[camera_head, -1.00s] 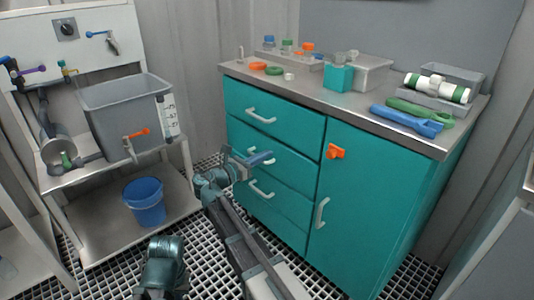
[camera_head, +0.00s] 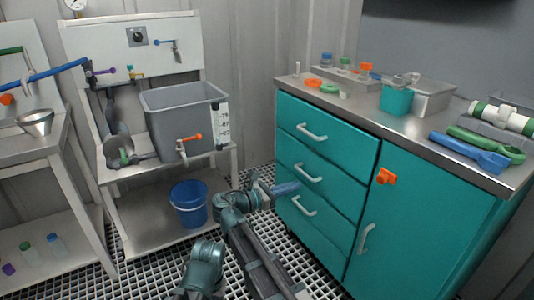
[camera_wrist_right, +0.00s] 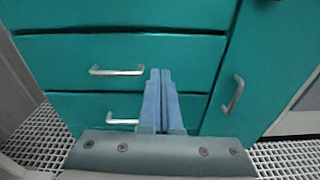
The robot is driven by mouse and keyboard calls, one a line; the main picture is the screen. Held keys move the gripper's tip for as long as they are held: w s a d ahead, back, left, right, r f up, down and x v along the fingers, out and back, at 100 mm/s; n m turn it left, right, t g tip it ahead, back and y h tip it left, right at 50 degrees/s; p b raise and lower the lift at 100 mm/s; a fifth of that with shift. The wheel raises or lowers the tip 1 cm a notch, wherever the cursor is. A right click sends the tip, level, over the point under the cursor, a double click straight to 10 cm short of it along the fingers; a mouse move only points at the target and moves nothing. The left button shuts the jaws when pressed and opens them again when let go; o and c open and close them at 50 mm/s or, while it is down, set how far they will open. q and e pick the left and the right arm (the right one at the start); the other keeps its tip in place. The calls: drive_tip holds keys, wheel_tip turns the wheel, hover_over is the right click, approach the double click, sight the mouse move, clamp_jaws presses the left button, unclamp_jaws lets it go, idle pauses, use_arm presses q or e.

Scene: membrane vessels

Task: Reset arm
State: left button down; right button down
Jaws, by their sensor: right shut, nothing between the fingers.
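My right gripper (camera_head: 286,189) is shut and empty, its blue fingers pointing at the front of the teal cabinet (camera_head: 410,215). In the right wrist view the two fingers (camera_wrist_right: 161,100) lie side by side, in front of the drawers and between their handles and the door handle. I cannot tell from the pictures whether the fingertips touch the cabinet. All drawers and the door look closed. Another teal arm part of mine (camera_head: 205,265) shows at the bottom. My left gripper is not in view.
The cabinet's steel top holds a teal container (camera_head: 396,100), a blue wrench-like tool (camera_head: 468,153) and small bottles. A grey tank (camera_head: 184,118) stands on a shelf unit at left, with a blue bucket (camera_head: 188,205) on its lower shelf. Grated floor (camera_head: 262,235) lies between.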

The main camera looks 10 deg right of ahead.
drive_tip(key=s+f+m+g+y, duration=0.2)
drive_tip(key=s+f+m+y, duration=0.45)
drive_tip(key=f+m, duration=0.2)
drive_tip(key=s+f+m+g+y, duration=0.3)
drive_tip(key=s+f+m+y, duration=0.35)
drive_tip(key=f, duration=0.35)
drive_tip(key=s+a+r+m+y+p, duration=0.1)
drive_tip(key=s+a+r+p, duration=0.3)
drive_tip(key=a, duration=0.4)
drive_tip(key=s+a+r+m+y+p, duration=0.1)
drive_tip(key=s+a+r+p, duration=0.1)
drive_tip(key=s+a+p, duration=0.4)
wheel_tip(320, 180, up, 37)
drive_tip(key=a+p, duration=0.1)
drive_tip(key=p, duration=3.4)
drive_tip(key=shift+w+a+g, duration=0.25)
drive_tip(key=shift+w+g, duration=0.05)
drive_tip(key=shift+g, duration=0.1)
